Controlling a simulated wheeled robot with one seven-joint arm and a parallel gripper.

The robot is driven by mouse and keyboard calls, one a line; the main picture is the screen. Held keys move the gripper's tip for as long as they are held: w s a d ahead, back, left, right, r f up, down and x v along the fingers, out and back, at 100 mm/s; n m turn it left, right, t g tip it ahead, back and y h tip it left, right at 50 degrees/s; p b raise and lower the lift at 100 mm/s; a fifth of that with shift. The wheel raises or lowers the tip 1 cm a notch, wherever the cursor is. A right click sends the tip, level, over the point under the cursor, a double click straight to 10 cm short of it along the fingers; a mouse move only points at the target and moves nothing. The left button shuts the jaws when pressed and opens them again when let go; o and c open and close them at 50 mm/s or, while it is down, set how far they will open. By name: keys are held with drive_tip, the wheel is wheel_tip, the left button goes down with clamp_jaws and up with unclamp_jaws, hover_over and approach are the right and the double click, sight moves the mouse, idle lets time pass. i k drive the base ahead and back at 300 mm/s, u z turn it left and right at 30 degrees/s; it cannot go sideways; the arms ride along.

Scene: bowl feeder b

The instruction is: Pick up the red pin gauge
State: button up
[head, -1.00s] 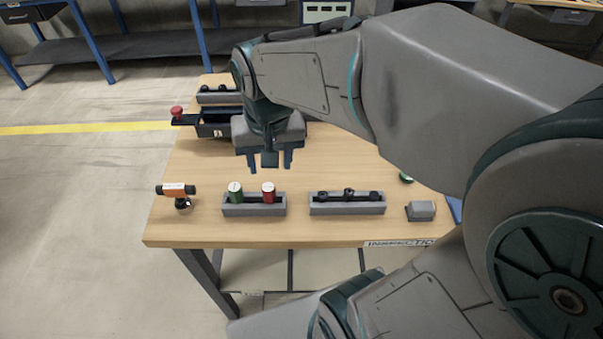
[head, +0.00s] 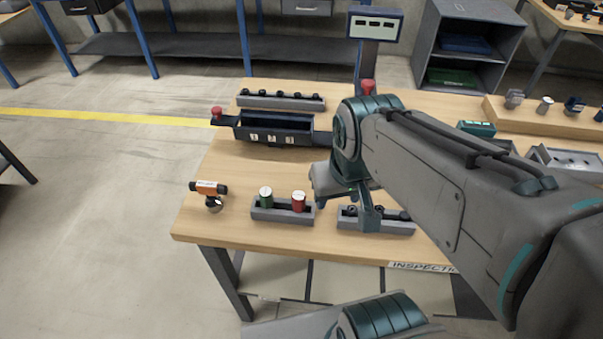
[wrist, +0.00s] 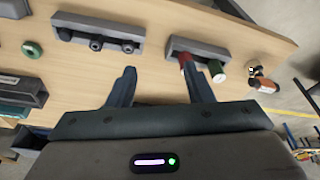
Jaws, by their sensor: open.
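The red pin gauge (head: 299,201) stands upright at the right end of a grey holder (head: 284,216) near the front of the table. A green pin gauge (head: 266,197) stands to its left in the same holder. My gripper (head: 368,214) is open and empty, to the right of the red gauge, in front of a second grey holder in the head view. In the wrist view, bare table shows between the fingers of my gripper (wrist: 157,69). The red gauge (wrist: 183,58) is there partly hidden behind the right finger, with the green gauge (wrist: 217,72) just right of it.
The second holder (head: 376,226) carries several dark pins. A dark numbered bin (head: 275,133) and a longer rack (head: 281,102) stand behind. The table between bin and gauges is clear.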

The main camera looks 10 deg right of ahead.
sight(299, 197)
drive_tip(key=z, duration=0.5)
drive_tip(key=k, duration=1.15)
drive_tip(key=z, duration=1.25)
drive_tip(key=i, duration=1)
drive_tip(key=u, duration=2.45)
